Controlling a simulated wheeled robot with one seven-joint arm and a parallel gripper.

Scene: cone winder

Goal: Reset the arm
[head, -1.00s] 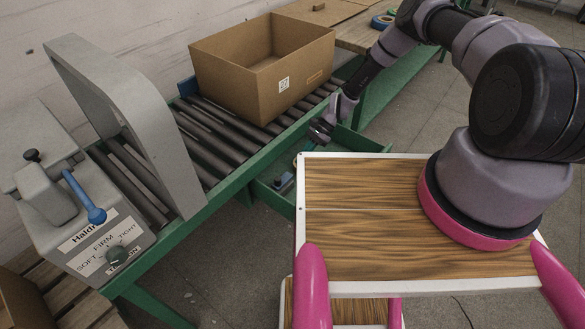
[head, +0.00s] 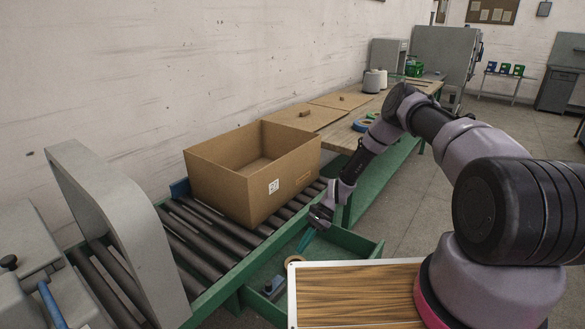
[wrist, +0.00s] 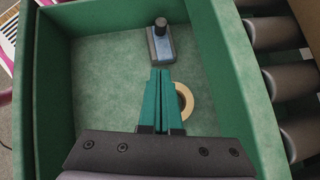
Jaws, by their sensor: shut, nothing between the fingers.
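My gripper (head: 306,240) hangs at the end of my arm, above a green open drawer (head: 345,243) beside the roller conveyor. In the wrist view my gripper (wrist: 160,75) shows its two teal fingers together, with nothing between them. Below the fingers, the drawer (wrist: 105,75) holds a tape roll (wrist: 186,101) and a small blue-grey tool with a black knob (wrist: 161,43). The fingers hide part of the tape roll.
An open cardboard box (head: 225,187) stands on the conveyor rollers (head: 190,245). A grey arched machine frame (head: 120,235) is at the left. A workbench (head: 345,130) with flat cardboard (head: 340,101) and white cones (head: 372,81) runs along the wall. Floor at the right is clear.

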